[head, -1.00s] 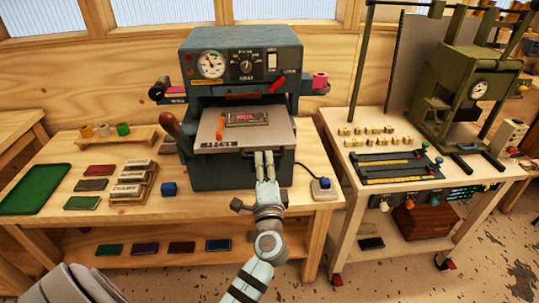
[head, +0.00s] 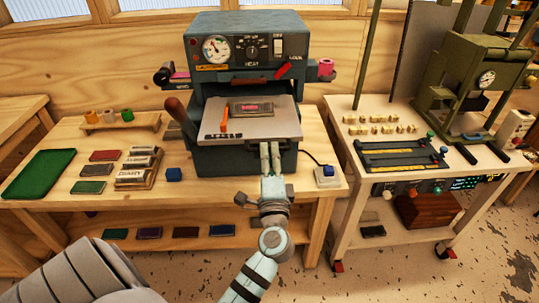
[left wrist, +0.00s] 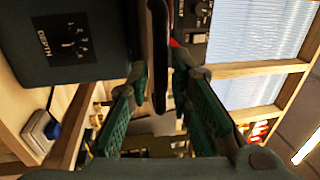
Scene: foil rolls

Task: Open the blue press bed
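The blue press (head: 245,55) stands on a wooden bench. My left gripper (head: 270,147) is at the middle of the bed's front edge. My right gripper is not in view.
A green tray (head: 38,174), stacked blocks (head: 138,165) and a blue cube (head: 174,174) lie left of the press. A corded switch box (head: 327,175) sits at the right. A green press (head: 475,75) stands on a separate cart. Space before the bench is clear.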

